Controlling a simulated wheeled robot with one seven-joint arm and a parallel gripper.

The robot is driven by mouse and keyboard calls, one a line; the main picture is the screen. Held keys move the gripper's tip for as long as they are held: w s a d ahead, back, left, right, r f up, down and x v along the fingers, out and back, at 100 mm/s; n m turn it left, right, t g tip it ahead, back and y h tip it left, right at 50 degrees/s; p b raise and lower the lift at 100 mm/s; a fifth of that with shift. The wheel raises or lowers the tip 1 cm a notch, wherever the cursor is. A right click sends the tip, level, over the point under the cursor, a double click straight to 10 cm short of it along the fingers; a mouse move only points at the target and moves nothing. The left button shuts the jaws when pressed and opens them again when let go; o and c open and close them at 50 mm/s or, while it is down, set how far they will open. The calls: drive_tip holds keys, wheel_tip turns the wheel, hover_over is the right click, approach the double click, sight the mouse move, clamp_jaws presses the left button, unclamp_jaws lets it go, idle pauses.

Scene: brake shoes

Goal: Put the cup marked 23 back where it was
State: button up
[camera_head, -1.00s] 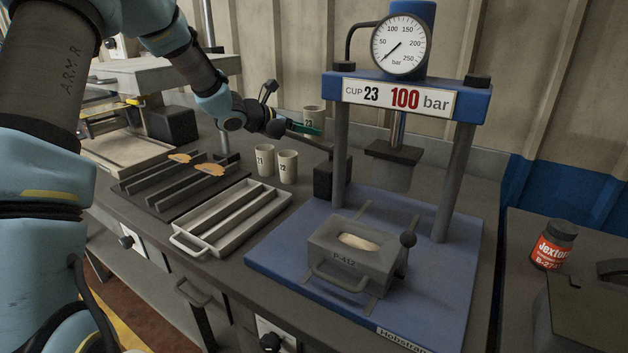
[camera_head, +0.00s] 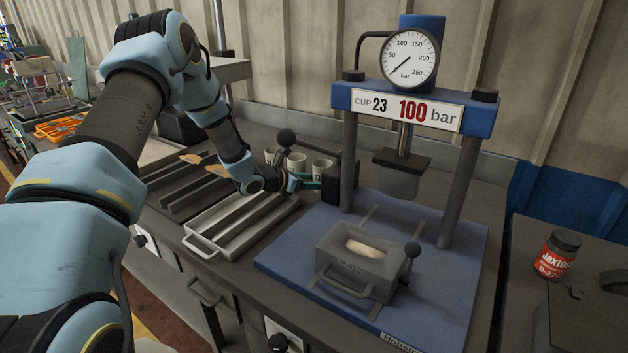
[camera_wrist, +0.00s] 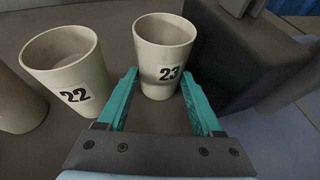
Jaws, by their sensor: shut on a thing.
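The cup marked 23 (camera_wrist: 164,52) is a cream tapered cup, upright between the green fingers of my gripper (camera_wrist: 160,80), which is shut on it. In the head view the cup (camera_head: 321,167) is at the right end of a row of cups on the bench. Whether its base touches the bench I cannot tell. My gripper (camera_head: 308,180) reaches it from the front left, low over the bench. The cup marked 22 (camera_wrist: 68,78) stands just left of it, apart, and another cup (camera_wrist: 14,106) is cut off at the left edge.
A dark block (camera_wrist: 242,52) stands close right of the gripper, beside the blue press (camera_head: 375,100). The press sign reads cup 23, 100 bar. A metal tray (camera_head: 215,250) lies in front of the cups. A P-412 mould box (camera_head: 355,265) sits on the press base.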

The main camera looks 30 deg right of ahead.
drive_tip(key=shift+f+b, duration=0.2)
drive_tip(key=shift+b, duration=0.15)
drive_tip(key=o, duration=1.2)
drive_tip(key=shift+o, duration=0.2)
drive_tip(key=shift+r, duration=0.2)
